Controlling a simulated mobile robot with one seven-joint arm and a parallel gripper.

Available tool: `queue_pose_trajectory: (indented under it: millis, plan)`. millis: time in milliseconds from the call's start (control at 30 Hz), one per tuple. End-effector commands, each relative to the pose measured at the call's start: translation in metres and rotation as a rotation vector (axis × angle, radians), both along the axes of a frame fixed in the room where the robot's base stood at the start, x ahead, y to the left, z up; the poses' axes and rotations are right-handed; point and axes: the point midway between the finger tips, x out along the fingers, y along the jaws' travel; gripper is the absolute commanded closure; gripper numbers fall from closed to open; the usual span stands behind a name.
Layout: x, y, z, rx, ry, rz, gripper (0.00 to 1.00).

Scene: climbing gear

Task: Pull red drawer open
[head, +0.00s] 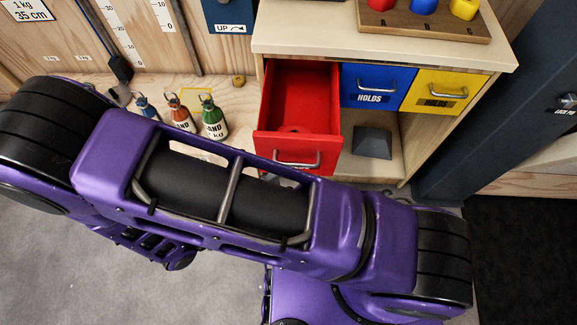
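The red drawer (303,95) stands pulled out of the wooden cabinet (390,40), at the left of its row of drawers. Its inside shows from above, with a low red rounded shape on its floor. Its front carries a metal bar handle (297,164), and the lower front is partly hidden behind my purple arm. My arm crosses the lower part of the view, just in front of the drawer. My gripper cannot be made out; the arm hides the space below the handle.
The blue drawer (377,88) and yellow drawer (441,91) are shut. A dark grey block (372,142) sits on the shelf below. Small bottle-like weights, including a green one (213,118), stand left of the drawer. A wooden board (425,22) with coloured pieces lies on top. A dark post rises at right.

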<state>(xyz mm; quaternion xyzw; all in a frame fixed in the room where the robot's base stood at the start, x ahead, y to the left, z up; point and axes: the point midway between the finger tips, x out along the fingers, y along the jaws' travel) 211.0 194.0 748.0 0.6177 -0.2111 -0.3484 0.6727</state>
Motion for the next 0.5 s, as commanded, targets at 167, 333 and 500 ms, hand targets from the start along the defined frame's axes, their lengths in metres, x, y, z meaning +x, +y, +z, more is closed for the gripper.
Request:
queue_pose_trajectory:
  millis: [167, 333, 500]
  plan:
    - [-0.029, 0.033, 0.006, 0.002, 0.001, 0.004, 0.73]
    - [-0.049, 0.054, 0.01, 0.001, 0.001, 0.003, 0.73]
    - [-0.058, 0.064, 0.013, 0.0, 0.0, 0.001, 0.73]
